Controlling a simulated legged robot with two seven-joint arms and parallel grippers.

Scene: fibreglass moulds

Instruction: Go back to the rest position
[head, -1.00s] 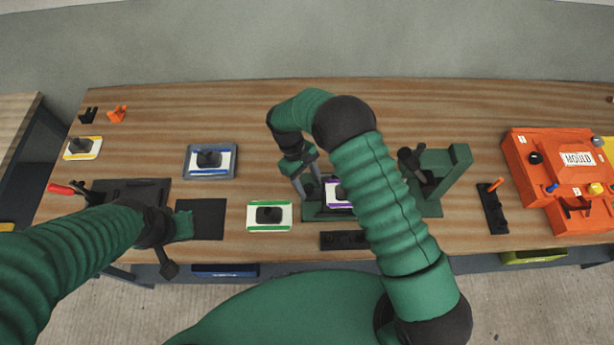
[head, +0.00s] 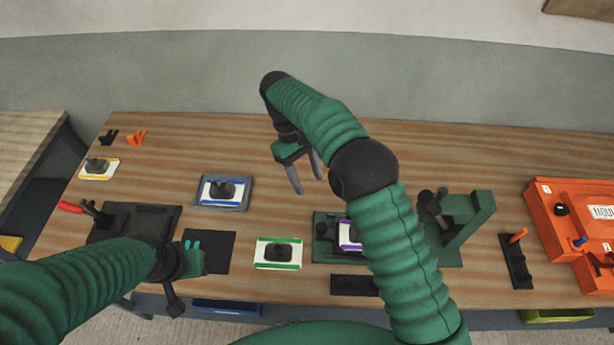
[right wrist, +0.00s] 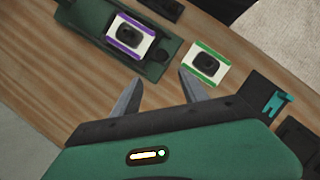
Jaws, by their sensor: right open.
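My right gripper (head: 307,184) is open and empty, raised above the table in the head view, with its fingers apart and pointing down. The green-edged plate (head: 278,253) lies on the table beside the fixture. My left gripper (head: 191,262) is low over the black pad at the left; its fingers are too unclear to judge.
A blue-edged plate (head: 223,191) and a yellow-edged plate (head: 99,169) lie at the left. A black fixture with a red handle (head: 71,207) is near my left arm. An orange mould box (head: 555,240) stands at the right.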

